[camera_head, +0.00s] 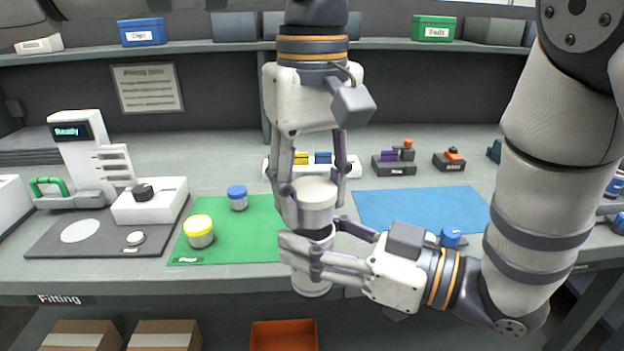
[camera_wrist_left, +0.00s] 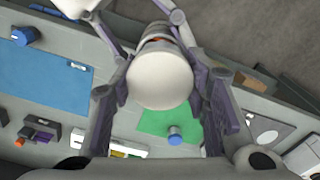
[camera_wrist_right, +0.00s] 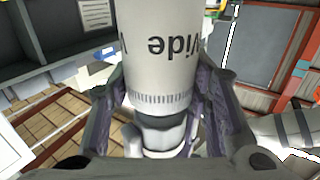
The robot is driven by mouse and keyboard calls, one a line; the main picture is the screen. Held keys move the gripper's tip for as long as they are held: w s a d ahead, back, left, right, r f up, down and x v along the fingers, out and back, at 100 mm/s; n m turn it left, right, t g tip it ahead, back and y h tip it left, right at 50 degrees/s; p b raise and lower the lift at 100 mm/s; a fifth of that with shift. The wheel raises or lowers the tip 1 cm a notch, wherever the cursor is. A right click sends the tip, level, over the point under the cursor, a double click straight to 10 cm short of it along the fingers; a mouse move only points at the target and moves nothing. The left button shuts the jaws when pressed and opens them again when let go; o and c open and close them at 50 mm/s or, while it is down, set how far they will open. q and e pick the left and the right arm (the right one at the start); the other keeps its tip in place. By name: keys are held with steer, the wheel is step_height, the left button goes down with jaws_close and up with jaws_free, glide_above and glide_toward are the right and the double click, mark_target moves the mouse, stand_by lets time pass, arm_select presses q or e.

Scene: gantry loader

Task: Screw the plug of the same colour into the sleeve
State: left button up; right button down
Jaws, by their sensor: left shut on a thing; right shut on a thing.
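My left gripper (camera_head: 314,212) comes down from above and is shut on a white-topped plug (camera_head: 317,190). Its round white face fills the middle of the left wrist view (camera_wrist_left: 160,80). My right gripper (camera_head: 308,246) reaches in from the right just below and is shut on a pale grey sleeve (camera_head: 312,288). The right wrist view shows the sleeve (camera_wrist_right: 160,55) with upside-down "Wide" lettering. Plug and sleeve are upright, roughly in line, plug on top. Fingers hide the joint, so I cannot tell how far they are engaged.
A yellow-topped plug (camera_head: 199,231) and a blue-topped plug (camera_head: 237,197) stand on the green mat (camera_head: 262,235). A blue-topped piece (camera_head: 450,237) is near the blue mat (camera_head: 415,208). A "Ready" machine (camera_head: 75,150) is at left. An orange bin (camera_head: 284,335) sits below the bench.

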arm_select(q)
steer(key=shift+f, duration=0.5)
stand_by(0.5)
steer(key=m, duration=0.4)
steer(key=shift+m, duration=0.3)
steer(key=m, duration=1.2)
steer(key=shift+m, duration=0.3)
steer(key=o, duration=1.3)
steer(key=shift+c, duration=0.2)
